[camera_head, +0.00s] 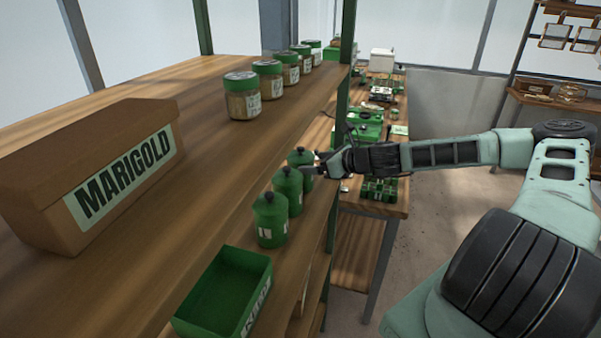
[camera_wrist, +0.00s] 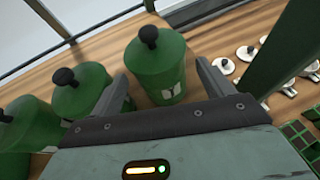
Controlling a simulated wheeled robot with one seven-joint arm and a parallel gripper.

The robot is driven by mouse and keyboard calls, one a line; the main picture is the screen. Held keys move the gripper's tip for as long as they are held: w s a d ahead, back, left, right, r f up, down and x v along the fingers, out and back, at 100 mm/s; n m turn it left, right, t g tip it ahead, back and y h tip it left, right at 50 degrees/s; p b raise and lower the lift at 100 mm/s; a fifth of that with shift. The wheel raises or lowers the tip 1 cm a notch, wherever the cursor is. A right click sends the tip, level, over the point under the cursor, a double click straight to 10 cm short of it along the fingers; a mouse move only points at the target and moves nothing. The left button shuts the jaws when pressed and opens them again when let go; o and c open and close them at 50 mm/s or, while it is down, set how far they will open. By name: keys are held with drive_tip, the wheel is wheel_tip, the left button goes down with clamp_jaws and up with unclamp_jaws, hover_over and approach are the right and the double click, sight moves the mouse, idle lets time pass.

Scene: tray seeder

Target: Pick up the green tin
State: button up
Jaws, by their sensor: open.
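Three green tins with black knobs stand in a row on the wooden shelf: a near one (camera_head: 270,222), a middle one (camera_head: 288,190) and a far one (camera_head: 299,160). My gripper (camera_head: 312,170) is at the far tin, coming from the right. In the wrist view my gripper (camera_wrist: 163,72) is open, with one finger on each side of a green tin (camera_wrist: 160,70), apparently the far one. The left finger lies between this tin and a second tin (camera_wrist: 85,90). A third tin (camera_wrist: 25,125) is partly cut off at the left. Contact cannot be told.
A green open box (camera_head: 225,290) sits near the tins. A brown MARIGOLD box (camera_head: 90,175) and several green-lidded jars (camera_head: 242,100) stand further left on the shelf. A green post (camera_wrist: 283,55) rises right of my gripper. A workbench (camera_head: 375,205) with green items stands beyond.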

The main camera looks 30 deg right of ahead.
drive_tip(key=p+x, duration=0.3)
drive_tip(key=x, duration=0.2)
drive_tip(key=shift+a+f, duration=0.1)
drive_tip(key=shift+a, duration=0.1)
drive_tip(key=shift+w+f, duration=0.1)
drive_tip(key=shift+f, duration=0.05)
drive_tip(key=c, duration=0.9)
drive_tip(key=shift+c, duration=0.2)
